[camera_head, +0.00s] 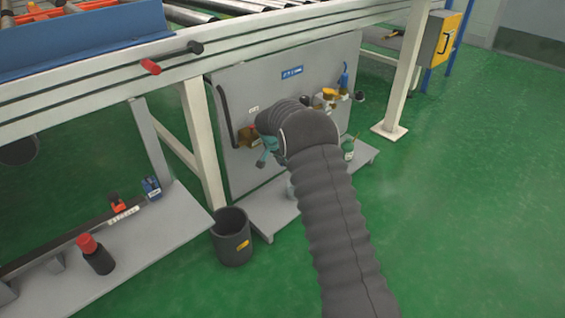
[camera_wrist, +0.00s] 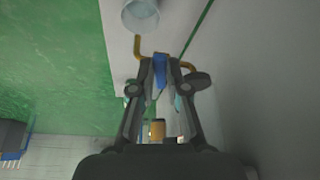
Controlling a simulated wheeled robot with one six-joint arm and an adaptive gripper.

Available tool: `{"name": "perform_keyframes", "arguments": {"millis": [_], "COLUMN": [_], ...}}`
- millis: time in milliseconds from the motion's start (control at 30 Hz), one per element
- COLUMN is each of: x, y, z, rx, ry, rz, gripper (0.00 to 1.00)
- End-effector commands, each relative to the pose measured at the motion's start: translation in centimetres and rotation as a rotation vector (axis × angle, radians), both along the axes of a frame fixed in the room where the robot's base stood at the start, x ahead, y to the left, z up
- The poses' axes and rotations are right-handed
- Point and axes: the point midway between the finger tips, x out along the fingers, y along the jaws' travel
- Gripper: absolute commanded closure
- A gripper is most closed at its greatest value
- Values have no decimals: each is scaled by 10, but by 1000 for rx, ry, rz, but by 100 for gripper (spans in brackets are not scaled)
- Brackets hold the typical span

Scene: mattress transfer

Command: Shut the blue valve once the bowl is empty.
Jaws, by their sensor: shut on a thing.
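In the wrist view my gripper (camera_wrist: 160,88) has its two fingers closed around a blue handle, the blue valve (camera_wrist: 160,69), on a bent brass pipe (camera_wrist: 138,46). A pale, see-through bowl (camera_wrist: 140,14) is beyond the fingertips at the top edge, near the pipe's end. Its contents cannot be made out. The arm hides the valve there and most of the bowl (camera_head: 291,188).
The grey panel (camera_head: 235,165) stands under a conveyor frame. To the right on it are more fittings (camera_head: 328,97) and a blue-handled part (camera_head: 345,77). A dark bucket (camera_head: 231,240) stands left of the base plate. The green floor to the right is clear.

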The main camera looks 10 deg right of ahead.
Motion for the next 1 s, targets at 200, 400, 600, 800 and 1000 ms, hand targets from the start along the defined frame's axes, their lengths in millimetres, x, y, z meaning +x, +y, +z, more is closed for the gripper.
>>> {"name": "perform_keyframes", "arguments": {"millis": [200, 400, 600, 800, 1000], "x": [0, -1, 0, 0, -6], "y": [0, 0, 0, 1, 6], "z": [-1, -1, -1, 1, 22], "rx": [0, 0, 0, 0, 1], "ry": [3, 3, 1, 0, -2], "rz": [-4, -4, -4, -2, -1], "gripper": [100, 78, 60, 60, 60]}}
